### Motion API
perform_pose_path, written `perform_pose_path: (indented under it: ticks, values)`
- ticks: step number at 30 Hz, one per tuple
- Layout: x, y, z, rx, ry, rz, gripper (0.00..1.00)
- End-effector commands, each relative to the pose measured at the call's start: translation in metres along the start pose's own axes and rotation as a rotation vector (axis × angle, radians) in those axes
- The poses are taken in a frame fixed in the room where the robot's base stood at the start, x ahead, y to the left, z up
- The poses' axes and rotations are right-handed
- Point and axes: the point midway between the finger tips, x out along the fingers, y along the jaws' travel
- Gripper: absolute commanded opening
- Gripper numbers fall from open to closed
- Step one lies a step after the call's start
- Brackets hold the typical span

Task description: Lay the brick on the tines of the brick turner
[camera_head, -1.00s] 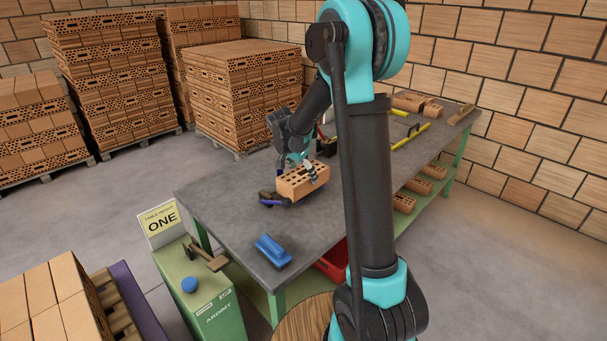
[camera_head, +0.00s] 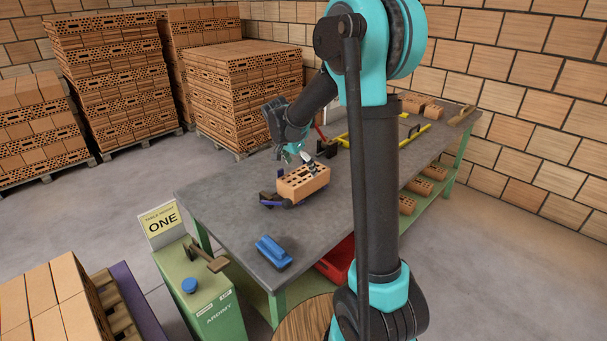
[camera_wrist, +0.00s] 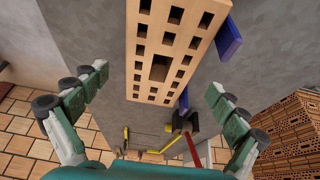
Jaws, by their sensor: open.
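The brick (camera_head: 306,186), orange with rows of holes, lies flat on the brick turner (camera_head: 269,200) on the workbench. The turner's dark purple-blue tines show low at the brick's left and front side. In the wrist view the brick (camera_wrist: 172,45) is at top centre, and two blue tines (camera_wrist: 229,38) stick out from beneath its right side. My gripper (camera_head: 307,160) is just above the brick. In the wrist view its fingers (camera_wrist: 160,88) are spread wide with nothing between them, apart from the brick. How the brick's underside meets the tines is hidden.
Yellow bars (camera_head: 412,136) and more bricks (camera_head: 421,104) are at the far end. A green post with a blue button (camera_head: 190,286) stands front left. The bench around the turner is mostly clear.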

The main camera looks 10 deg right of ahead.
Motion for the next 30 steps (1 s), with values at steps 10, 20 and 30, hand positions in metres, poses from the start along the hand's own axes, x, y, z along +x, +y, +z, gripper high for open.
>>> perform_pose_path:
  ticks: [10, 20, 30]
  values:
    - [-0.064, 0.000, 0.000, -0.001, 0.001, -0.001, 0.98]
    - [-0.069, 0.036, 0.007, -0.095, -0.028, -0.025, 0.98]
    - [-0.017, 0.193, 0.081, -0.578, -0.080, -0.220, 0.98]
